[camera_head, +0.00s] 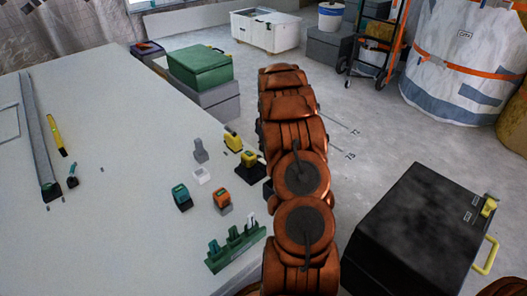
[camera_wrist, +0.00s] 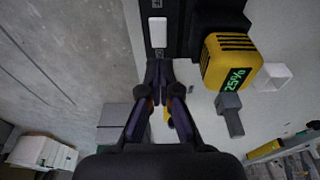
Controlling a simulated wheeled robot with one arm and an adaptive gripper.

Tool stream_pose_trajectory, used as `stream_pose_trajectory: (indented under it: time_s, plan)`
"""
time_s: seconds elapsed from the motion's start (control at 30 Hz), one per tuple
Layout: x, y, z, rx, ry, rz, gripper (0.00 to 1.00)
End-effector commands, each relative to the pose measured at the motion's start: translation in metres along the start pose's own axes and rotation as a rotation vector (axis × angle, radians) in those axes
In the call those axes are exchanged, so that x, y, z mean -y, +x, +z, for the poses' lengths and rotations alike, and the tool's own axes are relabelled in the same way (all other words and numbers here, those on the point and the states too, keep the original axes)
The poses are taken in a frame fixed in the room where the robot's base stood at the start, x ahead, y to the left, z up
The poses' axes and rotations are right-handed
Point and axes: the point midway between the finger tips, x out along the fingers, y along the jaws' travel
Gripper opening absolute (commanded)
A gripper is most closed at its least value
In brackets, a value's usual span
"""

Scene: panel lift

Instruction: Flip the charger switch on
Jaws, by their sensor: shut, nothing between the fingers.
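The black charger (camera_wrist: 183,28) is at the top of the wrist view, with a yellow battery (camera_wrist: 222,62) on it reading 25%. A pale rocker switch (camera_wrist: 157,31) sits on the charger's dark face. My gripper (camera_wrist: 160,66) is shut and empty, its fingertips just below the switch in the picture; I cannot tell whether they touch the charger. In the head view the charger (camera_head: 252,174) stands near the table's right edge, close beside my arm, with its yellow battery (camera_head: 249,158) on top. There the switch and my gripper are hidden.
On the table (camera_head: 110,120) are another yellow block (camera_head: 232,139), a grey post (camera_head: 200,152), a white open cube (camera_head: 202,176), teal (camera_head: 181,196) and orange (camera_head: 222,198) blocks, and a green rack (camera_head: 235,248). A black box (camera_head: 415,230) stands right of my arm.

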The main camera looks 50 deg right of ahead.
Motion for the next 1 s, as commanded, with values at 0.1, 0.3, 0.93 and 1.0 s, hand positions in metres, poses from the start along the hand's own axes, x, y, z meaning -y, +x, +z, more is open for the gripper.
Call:
stream_pose_trajectory:
  time_s: [0.1,0.3,0.93,1.0]
  plan:
    - [0.0,-0.028,0.0,-0.001,0.001,0.0,0.0]
    - [-0.001,-0.062,0.001,-0.003,0.0,0.002,0.0]
    - [0.0,-0.083,0.004,0.0,0.002,0.0,0.0]
    - [-0.001,-0.083,0.004,-0.001,0.002,0.0,0.0]
